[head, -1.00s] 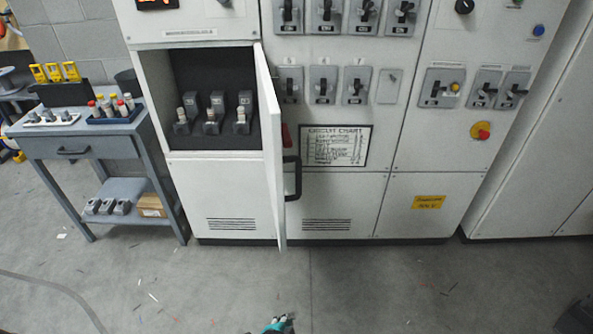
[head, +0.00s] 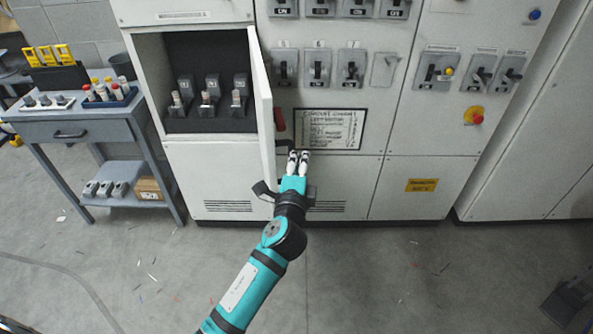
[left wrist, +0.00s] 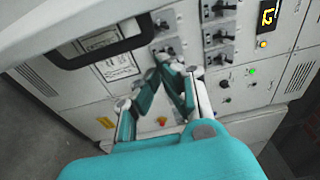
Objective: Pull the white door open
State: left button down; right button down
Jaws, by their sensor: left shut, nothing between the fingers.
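The white door (head: 262,110) stands swung out from the cabinet, seen nearly edge-on in the head view, with the compartment behind it exposed. It fills the upper left of the left wrist view (left wrist: 60,28). Its black bar handle (left wrist: 100,52) shows there, and my gripper partly hides it in the head view. My left gripper (head: 299,156) is at the door's right side, by the handle. In the left wrist view its fingers (left wrist: 172,68) are together and empty, to the right of the handle and not around it. My right gripper is not in view.
The open compartment (head: 208,55) holds several switches. A blue-grey workbench (head: 95,129) stands left of the cabinet. Cabinet panels with levers and a circuit chart (head: 330,129) lie right of the door. The floor (head: 390,280) in front is mostly clear, with small scraps.

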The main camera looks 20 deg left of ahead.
aim_at(289, 143)
pick_arm(q)
jog(key=a+p, duration=0.2)
jog(key=a, duration=0.2)
jog(key=shift+w, duration=0.1)
jog(key=shift+w+d, duration=0.1)
